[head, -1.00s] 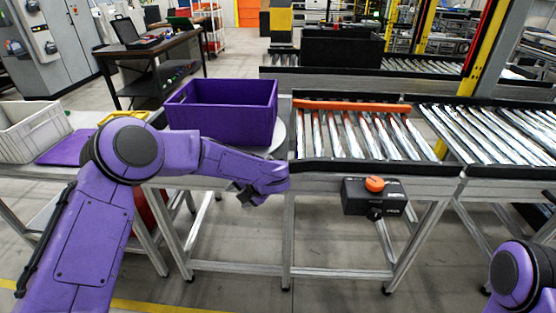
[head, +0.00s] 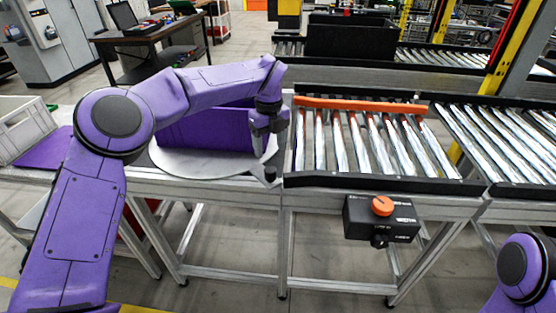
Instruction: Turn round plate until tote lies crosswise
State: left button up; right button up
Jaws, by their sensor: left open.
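The purple tote (head: 205,132) sits on the round grey plate (head: 190,162), its long side roughly left to right in the head view. My left forearm hides much of its upper part. A dark knob (head: 270,174) stands at the plate's front right edge. My left gripper (head: 268,140) points down at the tote's right end, open, with its fingers above the knob. I cannot tell whether it touches the tote. Only a part of my right arm shows at the lower right; its gripper is out of view.
A roller conveyor (head: 365,140) with an orange bar (head: 355,103) adjoins the plate on the right. A control box with an orange knob (head: 382,206) hangs on its front. A light grey bin (head: 25,128) and a purple sheet (head: 45,148) lie at left.

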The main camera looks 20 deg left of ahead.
aim_at(271, 170)
pick_arm(q)
jog(key=shift+w, duration=0.35)
jog(key=shift+f, duration=0.35)
jog(key=f+p, duration=0.2)
jog(key=f, duration=0.7)
jog(key=shift+s, duration=0.2)
jog(key=shift+s+f, duration=0.1)
jog(key=shift+f, duration=0.1)
grip_shut()
